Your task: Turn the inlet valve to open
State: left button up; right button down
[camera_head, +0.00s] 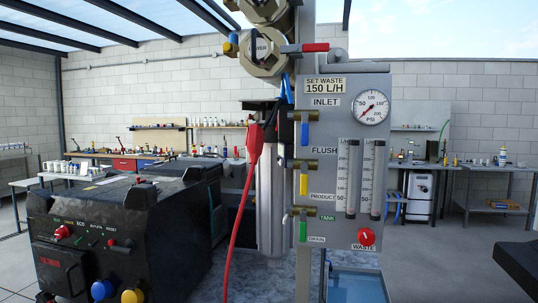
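The grey valve panel (342,215) stands upright in the middle of the head view. Its INLET label (326,102) is near the top left. The inlet valve (303,115) is a brass body at the panel's left edge beside that label. A blue lever (304,134) hangs straight down below it. Below are a valve with a yellow lever (304,185) by FLUSH and PRODUCT, and one with a green lever (303,231) by TANK and DRAIN. Neither of my grippers shows in this view, and nothing touches the levers.
A red plug and cord (255,142) hang left of the panel. A red-handled valve (315,47) is above it. The panel has a gauge (371,107) and red WASTE knob (366,237). A black machine (110,225) fills the lower left. A dark shape cuts in at lower right.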

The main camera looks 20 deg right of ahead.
aim_at(305, 115)
jog(key=z, duration=0.55)
jog(key=i+j+z, duration=0.1)
jog(key=z, duration=0.35)
jog(key=i+j+z, duration=0.15)
jog(key=z, duration=0.35)
jog(key=i+j+z, duration=0.1)
jog(key=j+z, duration=0.15)
jog(key=z, duration=0.2)
jog(key=j+z, duration=0.25)
jog(key=z, duration=0.25)
jog(key=i, duration=0.05)
